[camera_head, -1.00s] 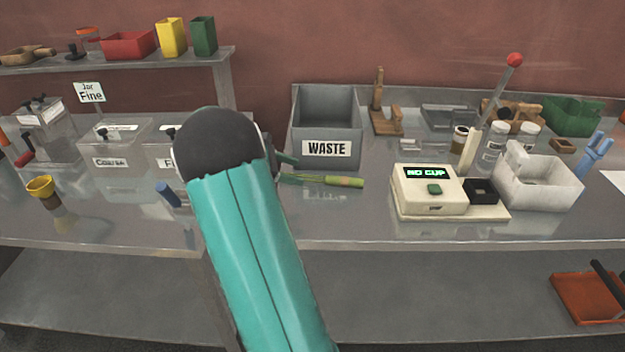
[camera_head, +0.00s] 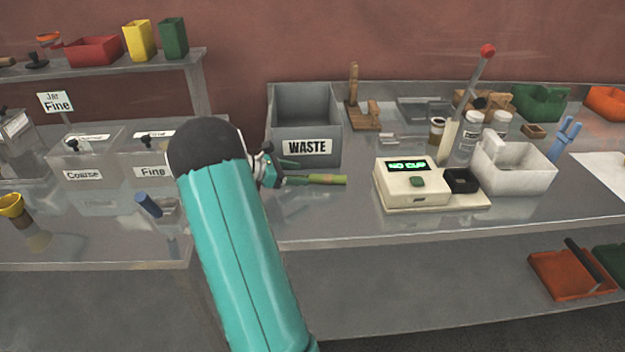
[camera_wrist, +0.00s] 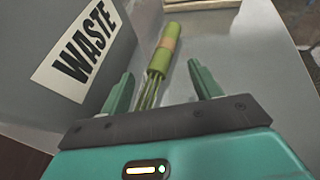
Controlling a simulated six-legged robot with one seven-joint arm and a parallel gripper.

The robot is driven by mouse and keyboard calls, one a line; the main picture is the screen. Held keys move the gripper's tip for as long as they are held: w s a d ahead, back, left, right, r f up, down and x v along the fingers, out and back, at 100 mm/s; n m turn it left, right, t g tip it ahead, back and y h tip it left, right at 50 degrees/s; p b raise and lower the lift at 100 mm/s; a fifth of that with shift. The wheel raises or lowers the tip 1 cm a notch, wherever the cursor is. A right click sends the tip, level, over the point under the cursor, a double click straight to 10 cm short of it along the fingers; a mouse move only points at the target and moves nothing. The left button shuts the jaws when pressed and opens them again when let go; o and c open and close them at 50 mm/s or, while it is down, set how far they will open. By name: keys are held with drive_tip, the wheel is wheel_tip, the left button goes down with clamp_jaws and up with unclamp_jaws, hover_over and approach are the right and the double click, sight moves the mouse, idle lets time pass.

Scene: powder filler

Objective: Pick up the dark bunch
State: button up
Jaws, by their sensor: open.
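A slim bunch (camera_head: 327,179) lies on the steel bench in front of the grey WASTE bin (camera_head: 322,142). It has a green thick end and thin dark green strands; I see no other bunch, and cannot tell if this is the dark one. In the wrist view the bunch (camera_wrist: 161,60) has a tan band, and its strands run back between the fingers. My gripper (camera_head: 292,172) is at the strand end, by the bin's front. In the wrist view my gripper (camera_wrist: 160,78) is open, with its fingers either side of the bunch, not shut on it.
The WASTE bin wall (camera_wrist: 60,50) stands close on the left in the wrist view. A scale (camera_head: 410,185) reading NO CUP and a white tub (camera_head: 515,168) stand to the right. Lidded boxes (camera_head: 88,165) stand to the left. The bench right of the bunch is clear up to the scale.

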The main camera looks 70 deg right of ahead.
sight(312, 176)
drive_tip(key=x, duration=0.5)
drive_tip(key=shift+w+d+f, duration=0.1)
drive_tip(key=shift+w+f, duration=0.05)
drive_tip(key=shift+c, duration=0.4)
drive_tip(key=c, duration=1.1)
drive_tip(key=shift+r, duration=0.4)
wheel_tip(312, 176, up, 3)
drive_tip(key=shift+r, duration=0.1)
drive_tip(key=s+a+r, duration=0.8)
drive_tip(key=s+r, duration=0.1)
drive_tip(key=s, duration=0.2)
drive_tip(key=shift+a, duration=0.2)
